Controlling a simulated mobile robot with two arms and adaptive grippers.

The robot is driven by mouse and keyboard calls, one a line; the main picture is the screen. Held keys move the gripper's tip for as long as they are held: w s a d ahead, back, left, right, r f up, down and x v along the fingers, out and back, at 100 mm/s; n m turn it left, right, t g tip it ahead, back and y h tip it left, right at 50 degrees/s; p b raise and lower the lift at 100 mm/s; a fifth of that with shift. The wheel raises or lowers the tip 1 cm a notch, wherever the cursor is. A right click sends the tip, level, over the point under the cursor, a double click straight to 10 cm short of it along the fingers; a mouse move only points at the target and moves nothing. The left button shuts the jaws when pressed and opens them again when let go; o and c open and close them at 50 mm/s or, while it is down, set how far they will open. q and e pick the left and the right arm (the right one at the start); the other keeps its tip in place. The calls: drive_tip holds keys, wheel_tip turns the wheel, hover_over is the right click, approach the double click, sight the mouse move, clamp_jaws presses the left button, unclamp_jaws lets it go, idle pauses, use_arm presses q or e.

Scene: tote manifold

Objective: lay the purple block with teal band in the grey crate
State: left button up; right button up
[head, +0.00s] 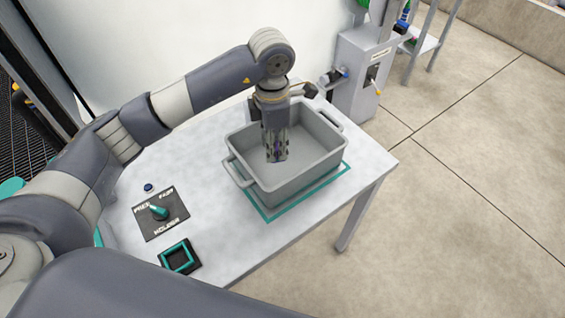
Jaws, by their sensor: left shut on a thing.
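The grey crate (305,183) stands upright on the white table inside a teal outline. My left gripper (277,156) points down into the crate's open top, with its fingertips over the inside of the crate. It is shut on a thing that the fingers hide. The purple block with teal band does not show anywhere else, so I take it as the thing held. Whether it touches the crate floor I cannot tell. My right gripper is not in view.
A dark plate with a teal knob (159,212) and a dark square with a teal frame (180,257) sit at the table's front left. A grey machine (362,75) stands behind the table. The tabletop (362,155) right of the crate is clear.

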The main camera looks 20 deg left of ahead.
use_arm(q)
wheel_tip(320, 180, down, 9)
drive_tip(key=shift+r+p, duration=0.1)
drive_tip(key=shift+p, duration=0.6)
drive_tip(key=shift+f, duration=0.3)
drive_tip(key=o, duration=1.1)
drive_tip(key=shift+o, duration=0.2)
drive_tip(key=shift+r, duration=0.15)
